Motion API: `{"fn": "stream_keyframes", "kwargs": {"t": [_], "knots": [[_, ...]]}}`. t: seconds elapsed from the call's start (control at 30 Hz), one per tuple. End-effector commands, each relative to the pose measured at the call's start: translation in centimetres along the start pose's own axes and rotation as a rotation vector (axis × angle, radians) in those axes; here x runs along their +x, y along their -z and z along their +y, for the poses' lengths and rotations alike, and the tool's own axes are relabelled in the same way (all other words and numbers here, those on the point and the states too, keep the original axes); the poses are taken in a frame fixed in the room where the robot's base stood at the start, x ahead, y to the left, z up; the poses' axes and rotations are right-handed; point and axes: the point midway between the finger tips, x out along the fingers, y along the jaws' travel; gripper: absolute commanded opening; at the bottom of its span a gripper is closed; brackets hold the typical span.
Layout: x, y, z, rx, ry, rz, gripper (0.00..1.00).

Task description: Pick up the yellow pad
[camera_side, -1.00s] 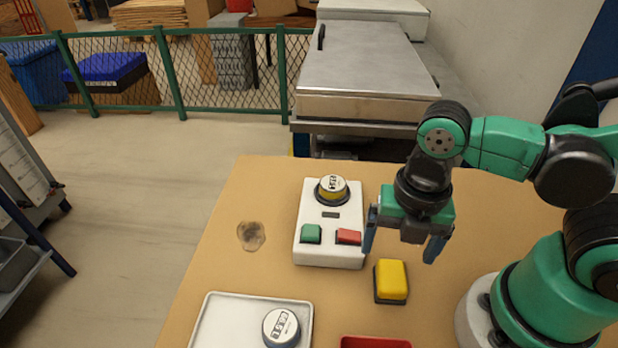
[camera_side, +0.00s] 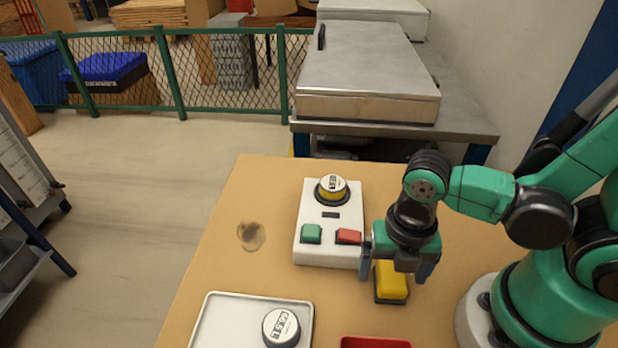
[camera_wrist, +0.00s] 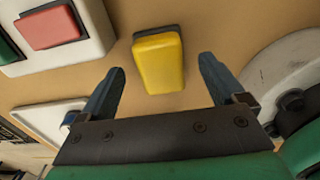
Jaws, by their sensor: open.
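The yellow pad (camera_side: 392,281) has a dark base and lies on the tan table, right of the white testbench box. My gripper (camera_side: 396,272) is open and sits over the pad, with one finger to each side of it. The gripper hides part of the pad's far end in the side view. In the wrist view, the yellow pad (camera_wrist: 160,62) shows ahead, between the two spread fingers of my gripper (camera_wrist: 162,82). The fingers do not appear to touch it.
The white testbench box (camera_side: 327,256) carries a round meter (camera_side: 332,188), a green button (camera_side: 311,233) and a red button (camera_side: 348,236). My left finger is close to its edge. A white tray (camera_side: 222,306) holds another meter (camera_side: 281,327). A red tray (camera_side: 375,342) lies at the front.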

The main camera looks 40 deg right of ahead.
Motion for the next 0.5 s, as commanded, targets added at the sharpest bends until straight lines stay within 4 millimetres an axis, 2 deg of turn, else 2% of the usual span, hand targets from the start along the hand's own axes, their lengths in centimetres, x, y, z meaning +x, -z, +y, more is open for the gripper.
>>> {"fn": "stream_keyframes", "kwargs": {"t": [0.47, 0.5], "knots": [[0.44, 0.03, -0.08, 0.000, 0.000, 0.000, 0.89], [0.44, 0.03, -0.08, 0.000, 0.000, 0.000, 0.84]]}}
